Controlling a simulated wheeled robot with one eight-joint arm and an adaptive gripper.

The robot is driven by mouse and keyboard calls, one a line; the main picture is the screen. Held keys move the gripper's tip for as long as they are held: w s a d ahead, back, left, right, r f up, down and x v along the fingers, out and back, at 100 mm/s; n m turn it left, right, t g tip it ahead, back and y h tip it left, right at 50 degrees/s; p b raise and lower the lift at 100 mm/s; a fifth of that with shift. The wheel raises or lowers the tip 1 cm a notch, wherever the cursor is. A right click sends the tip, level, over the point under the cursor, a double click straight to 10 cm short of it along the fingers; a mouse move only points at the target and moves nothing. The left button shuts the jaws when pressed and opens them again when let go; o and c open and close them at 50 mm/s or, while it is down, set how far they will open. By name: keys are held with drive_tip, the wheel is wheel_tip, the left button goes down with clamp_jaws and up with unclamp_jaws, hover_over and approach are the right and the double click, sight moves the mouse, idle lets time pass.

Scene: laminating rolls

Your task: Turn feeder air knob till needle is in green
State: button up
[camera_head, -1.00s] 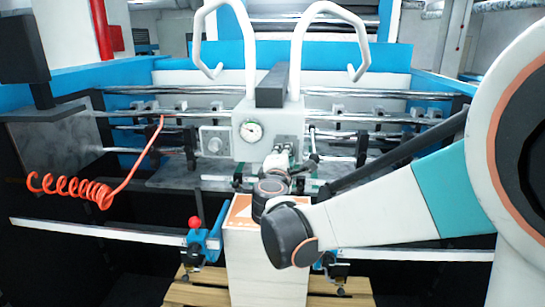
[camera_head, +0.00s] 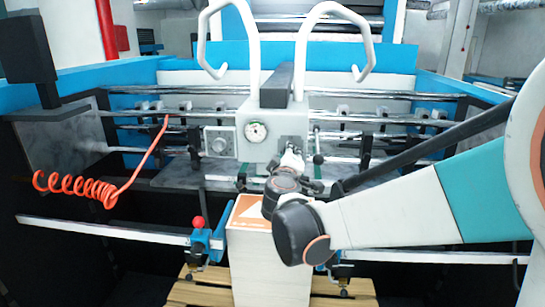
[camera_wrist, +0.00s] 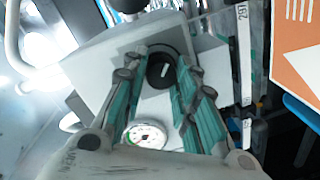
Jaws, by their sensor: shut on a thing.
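The black feeder air knob (camera_wrist: 161,72), with a white mark on its face, sits on the grey feeder housing (camera_wrist: 105,75). My gripper (camera_wrist: 163,60) has its green-padded fingers on either side of the knob and is shut on it. The round white gauge (camera_wrist: 146,134) shows between the fingers nearer the wrist, with green and red marks on its dial. The gauge also shows in the head view (camera_head: 255,131), on the front of the feeder head, left of my gripper (camera_head: 293,150). The needle is too small to read. In the head view my gripper hides most of the knob.
A tall paper stack with an orange-and-white top (camera_head: 250,212) stands just below my wrist. A coiled orange hose (camera_head: 90,189) hangs at left. A red-knobbed blue clamp (camera_head: 200,240) is beside the stack. Metal rails (camera_head: 370,118) cross behind.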

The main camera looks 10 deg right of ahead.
drive_tip(key=shift+m, duration=0.3)
drive_tip(key=o, duration=1.1)
drive_tip(key=shift+s, duration=0.1)
drive_tip(key=v, duration=1.2)
drive_tip(key=shift+f, duration=0.1)
